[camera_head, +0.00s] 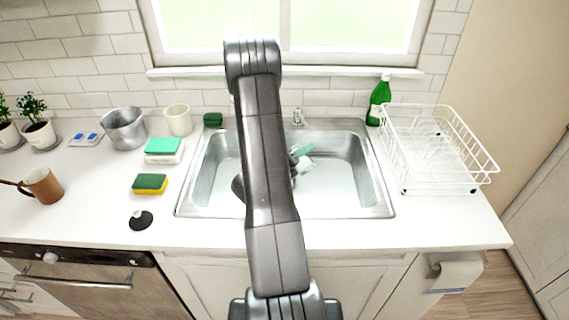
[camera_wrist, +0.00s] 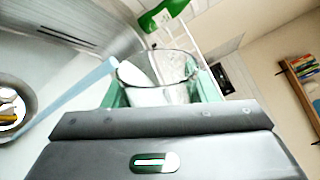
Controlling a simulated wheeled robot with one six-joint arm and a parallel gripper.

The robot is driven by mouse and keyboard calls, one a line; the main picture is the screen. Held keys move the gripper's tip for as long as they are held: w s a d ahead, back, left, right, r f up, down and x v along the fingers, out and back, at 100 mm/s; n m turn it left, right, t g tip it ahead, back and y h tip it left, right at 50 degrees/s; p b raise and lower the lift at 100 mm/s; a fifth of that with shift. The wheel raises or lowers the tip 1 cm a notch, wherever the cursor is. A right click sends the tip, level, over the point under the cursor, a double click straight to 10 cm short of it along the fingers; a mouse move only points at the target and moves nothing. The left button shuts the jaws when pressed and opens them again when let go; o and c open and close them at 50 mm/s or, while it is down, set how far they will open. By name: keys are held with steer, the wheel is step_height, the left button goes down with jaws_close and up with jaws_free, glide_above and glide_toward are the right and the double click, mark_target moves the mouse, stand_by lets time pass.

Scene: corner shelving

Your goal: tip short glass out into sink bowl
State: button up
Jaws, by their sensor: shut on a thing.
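The short glass (camera_wrist: 160,72) is clear and sits between the green-padded fingers of my gripper (camera_wrist: 160,92), which is shut on it. In the head view the glass (camera_head: 306,165) shows small beside my gripper (camera_head: 301,156), over the sink bowl (camera_head: 340,185). It looks tilted there. In the wrist view a pale blue streak (camera_wrist: 72,92), like a stream of liquid, runs from the glass's rim towards the lower left, over the sink. My arm hides the middle of the sink in the head view.
A green bottle (camera_head: 379,100) and a white wire dish rack (camera_head: 435,150) stand right of the sink. Sponges (camera_head: 150,183), a metal pot (camera_head: 124,128), a white cup (camera_head: 178,120) and a brown mug (camera_head: 43,186) are on the left counter. The tap (camera_head: 298,117) is behind the bowl.

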steer(key=shift+w+a+f+n, duration=0.1)
steer(key=shift+f+n, duration=0.1)
steer(key=shift+n, duration=0.4)
steer(key=shift+f+n, duration=0.15)
steer(key=shift+n, duration=0.15)
steer(key=shift+p, duration=0.3)
steer(key=shift+w+a+f+n, duration=0.4)
steer(key=shift+w+a+n, duration=0.05)
steer(key=shift+n, duration=0.35)
steer(key=shift+w+a+n+p, duration=0.1)
steer(key=shift+w+n+p, duration=0.05)
steer(key=shift+n+p, duration=0.45)
steer(key=shift+w+r+p, duration=0.1)
steer(key=shift+r+p, duration=0.05)
steer(key=shift+p, duration=0.15)
steer(key=shift+w+a+r+n+p, duration=0.15)
steer(key=shift+a+r+n+p, duration=0.1)
steer(key=shift+n+p, duration=0.5)
steer(key=shift+w+a+n, duration=0.1)
steer(key=shift+n, duration=0.75)
